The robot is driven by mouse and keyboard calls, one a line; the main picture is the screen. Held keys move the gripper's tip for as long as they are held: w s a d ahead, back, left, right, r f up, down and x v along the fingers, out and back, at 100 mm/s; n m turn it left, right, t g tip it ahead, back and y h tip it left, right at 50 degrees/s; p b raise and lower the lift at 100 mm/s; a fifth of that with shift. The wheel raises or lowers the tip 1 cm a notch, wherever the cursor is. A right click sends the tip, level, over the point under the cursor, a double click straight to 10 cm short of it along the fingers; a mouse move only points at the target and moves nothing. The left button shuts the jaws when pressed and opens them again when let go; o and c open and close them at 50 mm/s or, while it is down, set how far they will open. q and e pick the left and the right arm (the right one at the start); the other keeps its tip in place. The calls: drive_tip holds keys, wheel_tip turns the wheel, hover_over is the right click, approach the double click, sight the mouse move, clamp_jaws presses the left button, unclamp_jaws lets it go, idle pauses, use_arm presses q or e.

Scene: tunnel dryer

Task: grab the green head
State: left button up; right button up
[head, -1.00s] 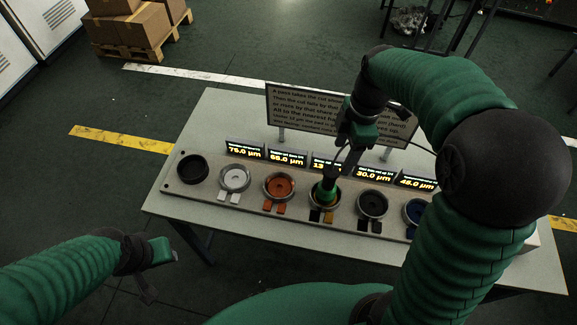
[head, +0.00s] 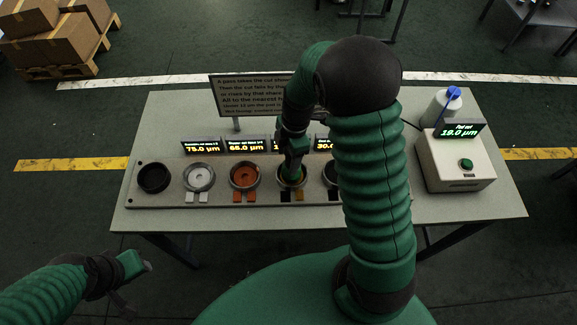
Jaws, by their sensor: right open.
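The green head (head: 299,182) sits in the fourth round holder from the left on the grey rack (head: 220,201); only a little green shows, and my gripper covers most of it. My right gripper (head: 292,168) points down right over that holder, with its fingers at the head. Whether the fingers touch the head cannot be made out. My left gripper (head: 132,278) is off the table at the lower left, away from the rack, and its jaws are unclear.
A black ring (head: 153,178), a silver head (head: 199,177) and an orange head (head: 244,176) sit to the left. A sign (head: 262,98) and lit displays (head: 201,147) stand behind.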

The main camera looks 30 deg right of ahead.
drive_tip(key=shift+d+f, duration=0.25)
drive_tip(key=shift+f, duration=0.35)
drive_tip(key=shift+d+f, duration=0.25)
drive_tip(key=shift+w+d, duration=0.1)
drive_tip(key=shift+d, duration=0.25)
drive_tip(key=shift+c, duration=0.4)
drive_tip(key=shift+a, duration=0.1)
drive_tip(key=shift+c, duration=1.2)
drive_tip(key=shift+a+r, duration=0.1)
drive_tip(key=shift+a, duration=0.3)
drive_tip(key=c, duration=0.5)
drive_tip(key=shift+a, duration=0.15)
drive_tip(key=c, duration=0.5)
use_arm(q)
drive_tip(key=shift+w+d+r, duration=0.1)
drive_tip(key=shift+d+r, duration=0.05)
drive_tip(key=shift+d, duration=0.6)
use_arm(e)
drive_tip(key=shift+d, duration=0.45)
clamp_jaws()
